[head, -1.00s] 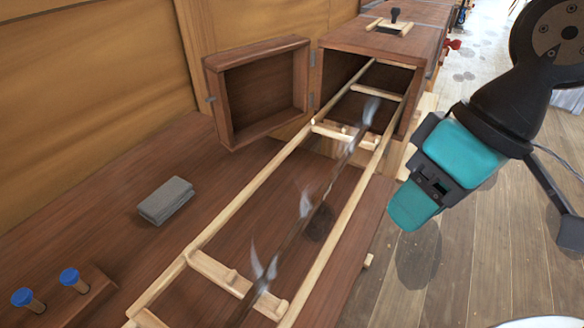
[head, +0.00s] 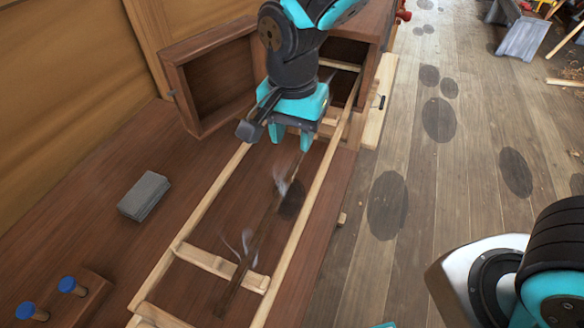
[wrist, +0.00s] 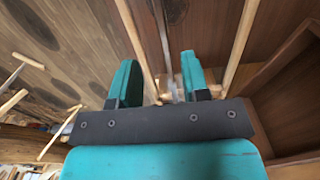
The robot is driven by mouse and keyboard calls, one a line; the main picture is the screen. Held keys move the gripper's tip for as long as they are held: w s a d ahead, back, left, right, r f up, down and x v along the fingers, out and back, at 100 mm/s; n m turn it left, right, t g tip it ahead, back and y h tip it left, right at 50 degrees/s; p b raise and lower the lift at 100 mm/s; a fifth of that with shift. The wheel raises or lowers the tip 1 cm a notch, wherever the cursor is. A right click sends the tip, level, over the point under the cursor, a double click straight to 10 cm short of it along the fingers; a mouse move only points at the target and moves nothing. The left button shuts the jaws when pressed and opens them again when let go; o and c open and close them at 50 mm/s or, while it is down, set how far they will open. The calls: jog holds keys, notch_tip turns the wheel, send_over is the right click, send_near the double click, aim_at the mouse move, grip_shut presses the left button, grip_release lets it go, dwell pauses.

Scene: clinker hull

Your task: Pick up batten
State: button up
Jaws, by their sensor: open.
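The batten (head: 266,225) is a long, thin, dark brown strip with pale wisps of steam over it. It lies lengthwise between the two light rails of a wooden rack (head: 208,262), across its rungs; its far part is hidden behind my arm. My gripper (head: 290,142) is open and empty above the far part of the rack, fingers pointing down. In the wrist view my gripper's two teal fingers (wrist: 157,80) stand apart, with the batten (wrist: 164,38) running between the rails beyond them. I see no contact with it.
A wooden box (head: 372,28) with its door (head: 185,90) swung open stands at the rack's far end. A grey block (head: 144,195) and blue-topped pegs (head: 67,285) are on the bench at left.

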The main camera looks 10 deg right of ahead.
aim_at(291, 169)
notch_tip(291, 169, down, 9)
jog(key=shift+w+a+r+p, duration=0.1)
jog(key=shift+p, duration=0.75)
grip_shut()
